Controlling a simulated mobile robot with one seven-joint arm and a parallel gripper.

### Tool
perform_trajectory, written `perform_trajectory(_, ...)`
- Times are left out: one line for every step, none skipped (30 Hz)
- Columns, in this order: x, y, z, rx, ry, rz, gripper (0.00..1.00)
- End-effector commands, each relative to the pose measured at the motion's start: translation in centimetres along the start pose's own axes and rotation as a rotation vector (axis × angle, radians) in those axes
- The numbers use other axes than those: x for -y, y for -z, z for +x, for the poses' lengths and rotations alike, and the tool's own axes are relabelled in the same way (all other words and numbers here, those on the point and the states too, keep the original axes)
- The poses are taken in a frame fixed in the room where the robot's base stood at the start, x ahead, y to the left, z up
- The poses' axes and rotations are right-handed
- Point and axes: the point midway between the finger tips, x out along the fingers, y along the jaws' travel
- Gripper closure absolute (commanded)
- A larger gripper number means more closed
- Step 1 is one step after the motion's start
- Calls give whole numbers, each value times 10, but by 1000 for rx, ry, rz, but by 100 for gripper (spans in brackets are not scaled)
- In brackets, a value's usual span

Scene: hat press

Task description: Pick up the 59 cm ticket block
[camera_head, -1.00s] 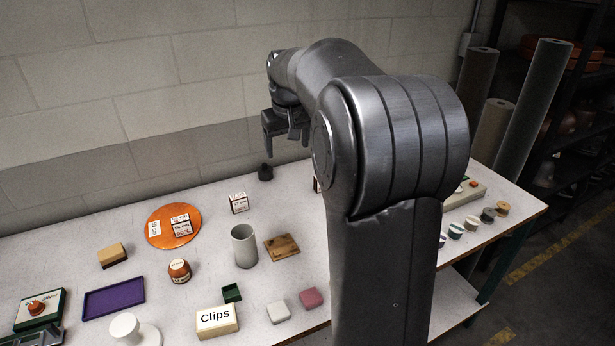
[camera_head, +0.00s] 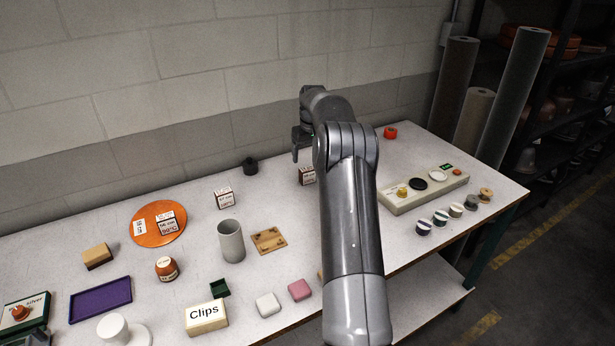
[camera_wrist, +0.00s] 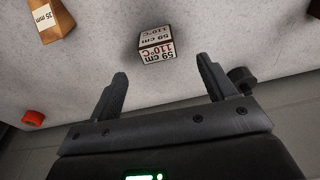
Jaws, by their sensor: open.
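The 59 cm ticket block (camera_wrist: 157,45) is a small white cube with a dark edge, marked "59 cm 110°C" in black and red. In the wrist view it lies just beyond the fingertips, roughly centred between them and not touched. In the head view the block (camera_head: 307,176) stands on the table close to my arm, which partly covers it. My gripper (camera_wrist: 162,68) is open and empty. In the head view my gripper (camera_head: 298,150) hangs above and beside the block, near the wall side of the table.
A dark knob-like piece (camera_wrist: 242,80), a red ring (camera_wrist: 33,118) and a wooden "35 mm" block (camera_wrist: 55,18) lie around it. Another labelled cube (camera_head: 224,198), a grey cup (camera_head: 231,241) and an orange disc (camera_head: 150,238) bearing tickets stand to the left.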

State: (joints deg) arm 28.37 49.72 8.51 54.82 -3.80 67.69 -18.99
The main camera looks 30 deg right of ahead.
Motion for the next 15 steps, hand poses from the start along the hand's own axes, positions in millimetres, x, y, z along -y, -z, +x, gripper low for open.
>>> perform_trajectory(0,0,6,3,1,0,24)
perform_trajectory(0,0,10,3,2,0,24)
perform_trajectory(0,-1,16,3,2,0,24)
perform_trajectory(0,0,20,3,2,0,24)
perform_trajectory(0,-1,25,3,2,0,24)
perform_trajectory(0,0,32,3,2,0,24)
perform_trajectory(0,0,37,3,2,0,24)
perform_trajectory(0,0,42,3,2,0,24)
perform_trajectory(0,0,46,2,1,0,24)
perform_trajectory(0,0,49,2,1,0,24)
perform_trajectory(0,0,51,1,1,0,24)
perform_trajectory(0,0,53,1,1,0,24)
perform_trajectory(0,1,55,1,0,0,24)
perform_trajectory(-1,1,56,1,0,0,24)
perform_trajectory(-1,1,60,1,1,0,24)
